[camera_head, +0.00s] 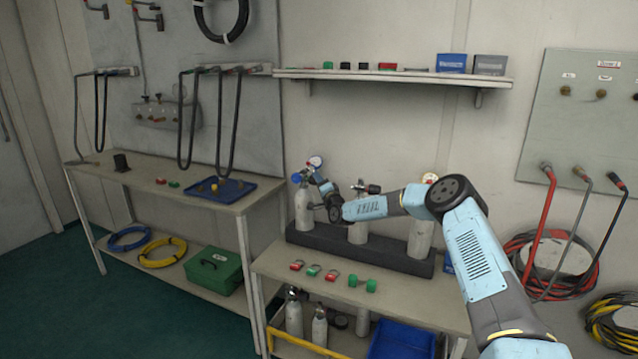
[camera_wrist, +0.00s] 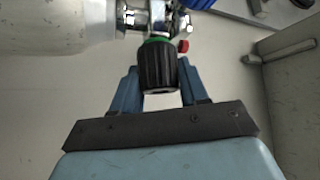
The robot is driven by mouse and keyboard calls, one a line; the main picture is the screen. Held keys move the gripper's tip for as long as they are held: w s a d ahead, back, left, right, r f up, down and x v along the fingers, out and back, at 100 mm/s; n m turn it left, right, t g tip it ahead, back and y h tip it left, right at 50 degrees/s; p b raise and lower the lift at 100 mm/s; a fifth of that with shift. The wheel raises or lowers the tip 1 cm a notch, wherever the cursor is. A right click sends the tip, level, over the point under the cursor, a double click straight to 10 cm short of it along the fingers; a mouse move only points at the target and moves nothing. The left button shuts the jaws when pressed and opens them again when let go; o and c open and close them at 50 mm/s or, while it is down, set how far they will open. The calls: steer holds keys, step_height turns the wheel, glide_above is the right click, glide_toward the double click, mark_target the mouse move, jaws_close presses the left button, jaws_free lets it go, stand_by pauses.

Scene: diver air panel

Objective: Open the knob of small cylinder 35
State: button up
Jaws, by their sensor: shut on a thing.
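A pale grey small cylinder (camera_head: 303,212) stands upright at the left end of a dark rack (camera_head: 330,243) on the right bench. Its number is not readable. Its valve carries a blue part (camera_head: 296,178) and a round gauge (camera_head: 316,162). My gripper (camera_head: 318,181) reaches this valve from the right. In the wrist view a black ribbed knob (camera_wrist: 156,66) with a green ring sits between the two blue fingers of my gripper (camera_wrist: 157,80). The fingers are shut on the knob. The cylinder body (camera_wrist: 60,28) shows at the upper left, and a small red part (camera_wrist: 183,46) is beside the knob.
Two more cylinders stand in the rack, one in the middle (camera_head: 358,233) and one at right (camera_head: 420,236). A shelf (camera_head: 400,76) runs above. Hoses (camera_head: 540,225) hang at right.

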steer(key=shift+f, duration=0.3)
steer(key=o, duration=0.8)
steer(key=shift+o, duration=1.2)
steer(key=shift+r, duration=0.15)
steer(key=v, duration=1.3)
steer(key=shift+s+d+f, duration=0.25)
steer(key=shift+f, duration=0.05)
